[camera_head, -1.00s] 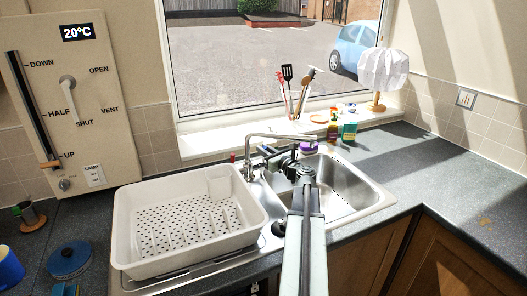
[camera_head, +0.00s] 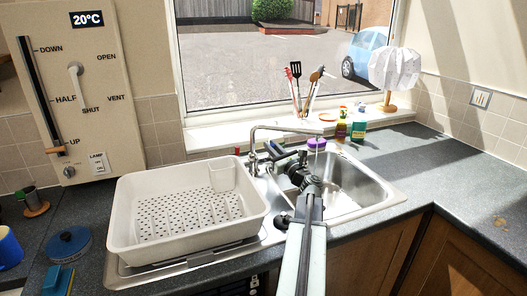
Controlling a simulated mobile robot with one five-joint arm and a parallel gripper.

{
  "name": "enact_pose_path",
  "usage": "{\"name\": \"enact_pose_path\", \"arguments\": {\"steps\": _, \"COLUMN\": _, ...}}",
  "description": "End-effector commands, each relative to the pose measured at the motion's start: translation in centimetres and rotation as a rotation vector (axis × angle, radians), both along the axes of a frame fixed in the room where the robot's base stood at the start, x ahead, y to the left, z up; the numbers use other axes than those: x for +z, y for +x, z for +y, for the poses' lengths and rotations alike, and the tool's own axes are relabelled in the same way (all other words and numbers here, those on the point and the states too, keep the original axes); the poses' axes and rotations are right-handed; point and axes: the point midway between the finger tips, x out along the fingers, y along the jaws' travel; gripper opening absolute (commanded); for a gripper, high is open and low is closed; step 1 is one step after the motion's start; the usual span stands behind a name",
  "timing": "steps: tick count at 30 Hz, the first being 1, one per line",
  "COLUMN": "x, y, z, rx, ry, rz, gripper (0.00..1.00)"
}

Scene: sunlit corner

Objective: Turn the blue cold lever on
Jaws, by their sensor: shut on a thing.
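The silver tap (camera_head: 254,152) stands behind the sink, its spout (camera_head: 290,128) reaching right over the basin. A small red lever (camera_head: 237,152) shows at its left. My gripper (camera_head: 274,153) is at the tap's right side, shut on the blue cold lever, which the jaws mostly hide. I cannot make out the lever's exact angle. A thin pale streak, which looks like running water, hangs below the spout's end. My arm comes up from the bottom of the picture across the sink's front edge.
A white dish rack (camera_head: 130,235) stands left of the sink basin (camera_head: 365,192). A purple item (camera_head: 316,144), bottles (camera_head: 359,124), utensils (camera_head: 297,90) and a lamp (camera_head: 395,68) stand behind.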

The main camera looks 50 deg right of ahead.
Motion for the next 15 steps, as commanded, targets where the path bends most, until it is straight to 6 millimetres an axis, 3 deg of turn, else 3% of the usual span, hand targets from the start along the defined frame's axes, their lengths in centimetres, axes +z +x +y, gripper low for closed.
{"name": "enact_pose_path", "arguments": {"steps": 6, "x": 0.02, "y": -0.35, "z": -0.19, "rx": 0.000, "ry": -0.002, "rz": 0.003, "gripper": 0.00}}
{"name": "enact_pose_path", "arguments": {"steps": 7, "x": 0.02, "y": -0.40, "z": -0.24, "rx": -0.001, "ry": -0.002, "rz": 0.003, "gripper": 0.22}}
{"name": "enact_pose_path", "arguments": {"steps": 9, "x": 0.02, "y": -0.53, "z": -0.36, "rx": -0.003, "ry": -0.002, "rz": 0.003, "gripper": 0.38}}
{"name": "enact_pose_path", "arguments": {"steps": 15, "x": 0.03, "y": -0.74, "z": -0.59, "rx": -0.006, "ry": -0.002, "rz": 0.002, "gripper": 0.38}}
